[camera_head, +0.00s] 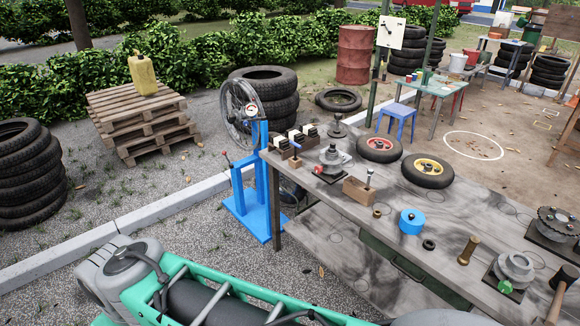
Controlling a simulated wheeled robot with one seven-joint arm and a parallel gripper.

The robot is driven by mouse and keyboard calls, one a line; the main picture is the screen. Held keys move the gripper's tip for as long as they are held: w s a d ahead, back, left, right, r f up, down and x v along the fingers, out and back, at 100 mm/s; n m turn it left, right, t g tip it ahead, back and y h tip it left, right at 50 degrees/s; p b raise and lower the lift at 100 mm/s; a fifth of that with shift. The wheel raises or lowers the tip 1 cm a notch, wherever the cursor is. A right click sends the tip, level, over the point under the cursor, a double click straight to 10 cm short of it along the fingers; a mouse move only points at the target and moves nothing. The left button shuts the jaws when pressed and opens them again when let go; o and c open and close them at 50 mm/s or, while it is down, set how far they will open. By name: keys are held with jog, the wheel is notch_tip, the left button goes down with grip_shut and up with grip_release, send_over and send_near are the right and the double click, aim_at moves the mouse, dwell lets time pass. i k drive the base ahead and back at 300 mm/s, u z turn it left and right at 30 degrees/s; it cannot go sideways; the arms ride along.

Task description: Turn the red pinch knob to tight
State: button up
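A small red knob (318,169) shows at the front left of a grey round fixture (332,157) on a dark base, near the left end of the workbench. It looks like the red pinch knob, but it is too small to read its turn or any marking. A similar grey fixture (515,266) with a green knob (505,287) stands at the right of the bench. A red ball-tipped lever (225,158) rises from the blue wheel stand (262,190) left of the bench. My gripper is not in view, and nothing is seen touching the red knob.
Stacked tyres (265,100) and pallets (137,122) stand behind.

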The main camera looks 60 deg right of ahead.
aim_at(318, 169)
jog(key=z, duration=0.35)
jog(key=i, duration=1.1)
jog(key=z, duration=1)
jog(key=i, duration=0.3)
jog(key=z, duration=0.1)
